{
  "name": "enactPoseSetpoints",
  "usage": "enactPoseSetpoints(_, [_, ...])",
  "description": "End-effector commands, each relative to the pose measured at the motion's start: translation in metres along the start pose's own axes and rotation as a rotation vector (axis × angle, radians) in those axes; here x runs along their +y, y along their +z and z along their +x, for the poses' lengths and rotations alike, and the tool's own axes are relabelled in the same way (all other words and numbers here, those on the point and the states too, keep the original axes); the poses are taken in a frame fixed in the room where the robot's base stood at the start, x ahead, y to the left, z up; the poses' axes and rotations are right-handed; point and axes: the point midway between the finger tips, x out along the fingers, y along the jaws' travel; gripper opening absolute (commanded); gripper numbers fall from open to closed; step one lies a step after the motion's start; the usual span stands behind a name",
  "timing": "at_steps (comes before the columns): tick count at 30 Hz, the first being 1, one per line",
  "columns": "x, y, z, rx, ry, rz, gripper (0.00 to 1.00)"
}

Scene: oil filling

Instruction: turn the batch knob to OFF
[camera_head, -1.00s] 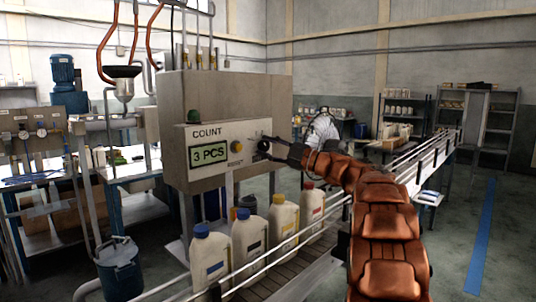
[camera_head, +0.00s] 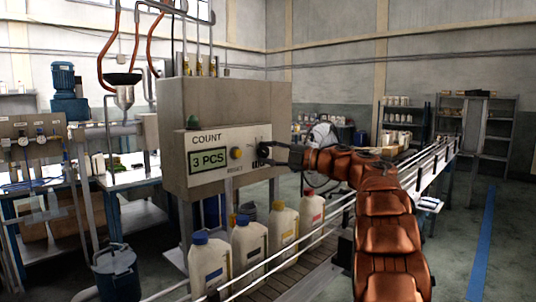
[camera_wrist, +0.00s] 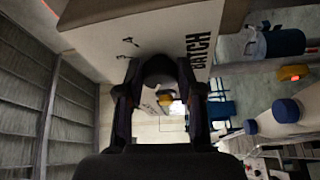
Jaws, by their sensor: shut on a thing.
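The batch knob (camera_wrist: 158,72) is a dark round knob on the pale panel, beside the word BATCH in the wrist view. My gripper (camera_wrist: 160,90) has its two dark fingers on either side of the knob, shut on it. In the head view my gripper (camera_head: 272,153) reaches the right end of the panel face (camera_head: 212,172) and hides most of the knob. Which way the knob points cannot be told.
The panel also carries a display reading 3 PCS (camera_head: 208,160), a yellow button (camera_head: 236,153) and a green dome (camera_head: 193,122). Below, several white bottles (camera_head: 210,262) with coloured caps stand on the conveyor (camera_head: 290,278) behind metal rails. A dark bucket (camera_head: 117,272) is at lower left.

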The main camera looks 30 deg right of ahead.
Motion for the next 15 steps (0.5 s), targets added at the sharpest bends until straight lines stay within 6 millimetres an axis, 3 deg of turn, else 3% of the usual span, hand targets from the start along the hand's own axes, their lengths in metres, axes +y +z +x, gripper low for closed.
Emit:
enactPoseSetpoints(4, [-0.0026, 0.0007, -0.0002, 0.000, -0.004, 0.002, 0.02])
enactPoseSetpoints(5, [-0.0026, 0.0007, -0.0001, 0.000, -0.004, 0.002, 0.38])
enactPoseSetpoints(12, [-0.0014, 0.0004, -0.0001, 0.000, -0.002, 0.001, 0.62])
enactPoseSetpoints(15, [-0.0010, 0.0002, 0.0000, 0.000, -0.001, 0.001, 0.62])
